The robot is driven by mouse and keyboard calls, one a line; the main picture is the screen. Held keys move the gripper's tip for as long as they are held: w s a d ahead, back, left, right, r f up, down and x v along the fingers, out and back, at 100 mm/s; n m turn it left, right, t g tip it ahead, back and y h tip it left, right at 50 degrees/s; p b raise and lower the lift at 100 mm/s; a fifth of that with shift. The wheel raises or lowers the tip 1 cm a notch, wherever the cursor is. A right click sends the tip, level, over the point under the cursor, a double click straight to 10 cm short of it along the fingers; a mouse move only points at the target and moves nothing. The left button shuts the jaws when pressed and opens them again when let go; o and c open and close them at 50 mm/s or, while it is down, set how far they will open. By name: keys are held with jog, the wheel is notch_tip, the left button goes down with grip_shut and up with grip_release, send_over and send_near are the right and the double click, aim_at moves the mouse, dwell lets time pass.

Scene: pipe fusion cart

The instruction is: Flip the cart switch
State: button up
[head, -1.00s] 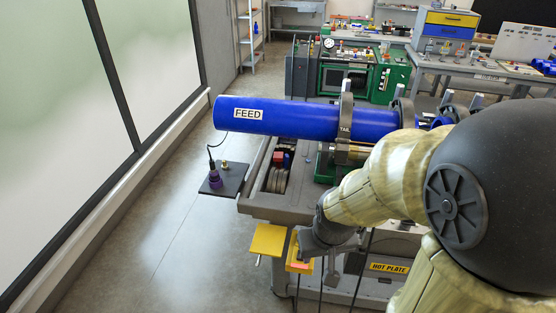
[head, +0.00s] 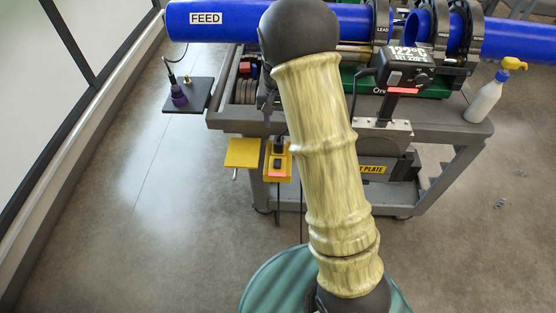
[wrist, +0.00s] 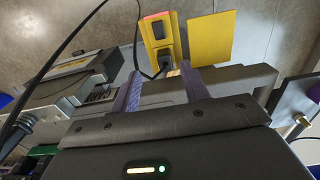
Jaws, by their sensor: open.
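The cart switch (head: 278,160) is a yellow box with a dark rocker and a pinkish-red lower end, fixed at the front edge of the grey cart (head: 225,118). A flat yellow plate (head: 243,152) stands out to its left. In the wrist view, the switch (wrist: 162,40) lies just beyond the fingertips, with the yellow plate (wrist: 211,38) to its right. My gripper (wrist: 160,72) is open and empty, its two purple fingers pointing toward the switch without visibly touching it. In the head view my arm hides most of the gripper.
A blue FEED pipe (head: 240,20) lies along the cart top. A temperature display (head: 406,62) stands right of my arm. A spray bottle (head: 490,98) is on the cart's right end. A small black stand (head: 188,95) with a purple plug is at left. Open floor lies in front.

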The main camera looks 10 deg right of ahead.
jog(key=shift+r, duration=0.1)
jog(key=p, duration=0.1)
send_near(277, 159)
notch_tip(277, 159, down, 8)
jog(key=shift+s+f, duration=0.1)
dwell(0.7)
jog(key=shift+c, duration=0.3)
